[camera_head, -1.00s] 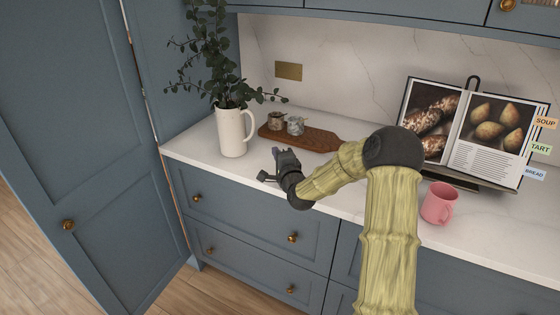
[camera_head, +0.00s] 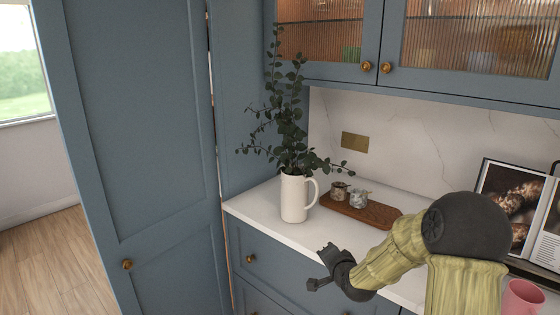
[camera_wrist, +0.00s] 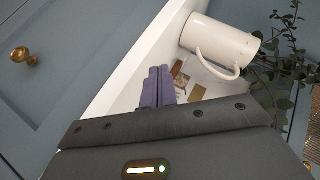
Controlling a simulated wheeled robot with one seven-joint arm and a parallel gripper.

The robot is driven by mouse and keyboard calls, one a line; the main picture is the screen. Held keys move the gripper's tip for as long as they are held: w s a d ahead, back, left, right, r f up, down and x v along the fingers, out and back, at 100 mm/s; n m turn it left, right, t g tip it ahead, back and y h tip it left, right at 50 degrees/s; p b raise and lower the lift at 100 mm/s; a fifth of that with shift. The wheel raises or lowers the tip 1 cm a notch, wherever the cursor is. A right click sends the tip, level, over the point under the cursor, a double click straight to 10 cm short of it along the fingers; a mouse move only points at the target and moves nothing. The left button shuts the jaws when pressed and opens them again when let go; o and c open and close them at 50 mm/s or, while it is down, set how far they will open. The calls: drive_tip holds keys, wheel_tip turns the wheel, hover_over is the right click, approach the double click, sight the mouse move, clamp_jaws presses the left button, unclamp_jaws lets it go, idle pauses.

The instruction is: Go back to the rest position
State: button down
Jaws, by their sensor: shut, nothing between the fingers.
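My gripper (camera_head: 322,266) is in front of the counter's front edge, near the left end, with nothing in it. In the wrist view its two purple-grey fingers (camera_wrist: 158,86) are together. My arm bends in from the lower right in the head view. No object touches the gripper.
A white jug (camera_head: 294,198) with leafy stems stands behind the gripper and also shows in the wrist view (camera_wrist: 212,40). A wooden board (camera_head: 372,212) holds small pots. A pink mug (camera_head: 522,298) and a cookbook (camera_head: 512,195) are at the right. A tall blue door (camera_head: 135,120) stands left.

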drive_tip(key=s+f+n+g+h, duration=0.15)
drive_tip(key=s+n+g, duration=0.85)
drive_tip(key=s, duration=1.9)
wheel_tip(320, 180, up, 12)
drive_tip(key=p, duration=1.2)
drive_tip(key=shift+r, duration=0.15)
drive_tip(key=shift+h, duration=0.25)
